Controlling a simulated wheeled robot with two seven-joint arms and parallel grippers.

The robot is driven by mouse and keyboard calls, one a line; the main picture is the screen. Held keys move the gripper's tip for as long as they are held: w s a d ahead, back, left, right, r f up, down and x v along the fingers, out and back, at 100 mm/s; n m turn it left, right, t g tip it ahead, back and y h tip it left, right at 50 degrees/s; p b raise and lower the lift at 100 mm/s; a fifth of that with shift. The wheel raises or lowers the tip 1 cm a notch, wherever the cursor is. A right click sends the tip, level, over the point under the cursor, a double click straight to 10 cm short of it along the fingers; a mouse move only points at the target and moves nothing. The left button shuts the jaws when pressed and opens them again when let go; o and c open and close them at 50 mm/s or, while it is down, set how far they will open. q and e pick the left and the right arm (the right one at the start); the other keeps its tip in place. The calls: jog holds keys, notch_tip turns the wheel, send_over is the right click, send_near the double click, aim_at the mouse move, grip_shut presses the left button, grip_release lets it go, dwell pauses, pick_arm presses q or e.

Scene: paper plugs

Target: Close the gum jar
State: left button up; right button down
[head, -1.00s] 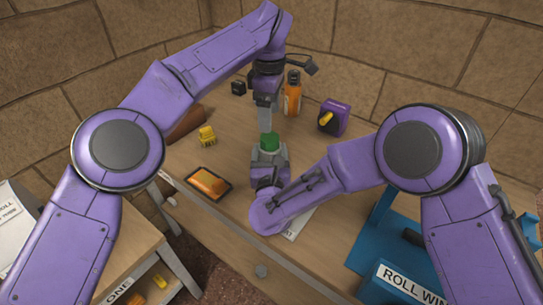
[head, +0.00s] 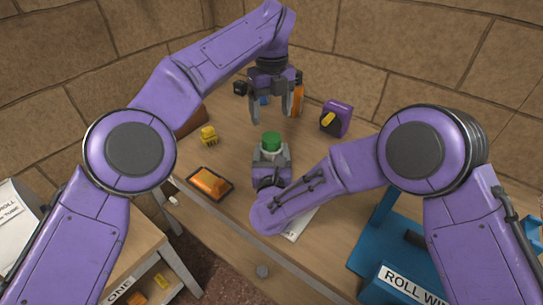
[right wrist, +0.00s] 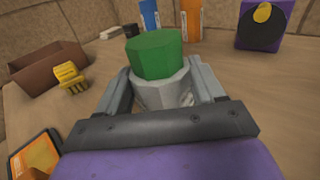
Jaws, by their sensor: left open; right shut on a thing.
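The gum jar is a pale grey-white pot (right wrist: 163,92) with a green lid (head: 271,140) on top. My right gripper (right wrist: 163,86) is shut around the jar body and holds it upright at the workbench; the gripper hides much of the jar. In the right wrist view the green lid (right wrist: 154,54) sits on the jar mouth, looking slightly off to the left; I cannot tell whether it is fully seated. My left gripper (head: 271,112) is open and empty, above and behind the lid, its fingers apart and clear of it.
Behind are an orange bottle (head: 298,100), a blue item (right wrist: 149,15) and a purple box (head: 335,118) with a yellow knob. A yellow brush-like piece (head: 208,135), brown box (right wrist: 45,68) and black-edged orange tray (head: 210,183) lie left. A blue labelled stand (head: 378,245) is at right.

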aim_at(272, 138)
pick_arm(q)
jog(key=n, duration=0.5)
pick_arm(e)
jog(key=shift+f, duration=0.1)
pick_arm(q)
jog(key=shift+f, duration=4.05)
jog(key=c, duration=1.1)
jog(key=m, duration=0.5)
jog(key=shift+m, duration=0.4)
jog(key=m, duration=0.5)
jog(key=shift+m, duration=0.3)
pick_arm(e)
jog(key=shift+d, duration=0.1)
pick_arm(q)
jog(key=o, duration=1.3)
jog(key=shift+c, duration=0.2)
